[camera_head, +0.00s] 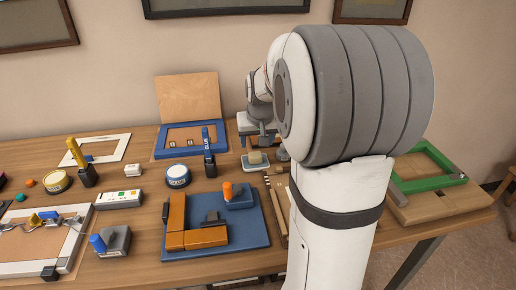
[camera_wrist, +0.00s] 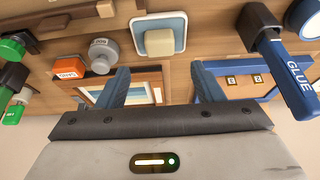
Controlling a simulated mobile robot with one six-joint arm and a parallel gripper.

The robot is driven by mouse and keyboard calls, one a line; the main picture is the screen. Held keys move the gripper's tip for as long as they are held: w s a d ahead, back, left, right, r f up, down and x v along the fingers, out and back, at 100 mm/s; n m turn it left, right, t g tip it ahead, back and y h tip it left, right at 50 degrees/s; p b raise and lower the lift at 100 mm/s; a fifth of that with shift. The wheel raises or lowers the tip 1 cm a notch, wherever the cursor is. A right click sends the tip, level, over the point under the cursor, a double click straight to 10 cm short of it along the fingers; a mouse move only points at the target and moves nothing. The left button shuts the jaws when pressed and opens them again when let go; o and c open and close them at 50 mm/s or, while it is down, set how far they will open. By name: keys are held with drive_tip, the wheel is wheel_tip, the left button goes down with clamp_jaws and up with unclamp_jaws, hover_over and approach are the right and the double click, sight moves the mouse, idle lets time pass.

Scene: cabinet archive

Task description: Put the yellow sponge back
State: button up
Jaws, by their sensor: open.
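In the wrist view the sponge (camera_wrist: 160,42) shows on the dish (camera_wrist: 181,24), just above the gap between my fingers. My gripper (camera_head: 258,140) hangs above the table, on the wall side of the sponge and apart from it. In the wrist view its two blue fingers (camera_wrist: 160,78) are spread wide with nothing between them. My arm hides the table to the right in the head view.
A blue "GLUE" marker in a black holder (camera_head: 208,160) stands left of the dish. A blue frame with a wooden board (camera_head: 188,100) is behind it. A blue mat (camera_head: 240,222) with orange blocks is in front. A green frame (camera_head: 425,183) lies far right. Grey weights (camera_wrist: 103,53) sit near the dish.

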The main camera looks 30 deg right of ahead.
drive_tip(key=shift+v, duration=2.35)
drive_tip(key=s+a+f+n+g+p, duration=0.1)
drive_tip(key=s+a+f, duration=0.1)
drive_tip(key=s+a, duration=0.5)
drive_tip(key=s+a+f+n+y, duration=0.1)
drive_tip(key=s+a+f+n, duration=0.1)
drive_tip(key=s+a, duration=0.5)
drive_tip(key=s, duration=0.6)
drive_tip(key=shift+s+f+g+p, duration=0.15)
drive_tip(key=shift+s+g+p, duration=0.2)
drive_tip(key=shift+g+p, duration=0.05)
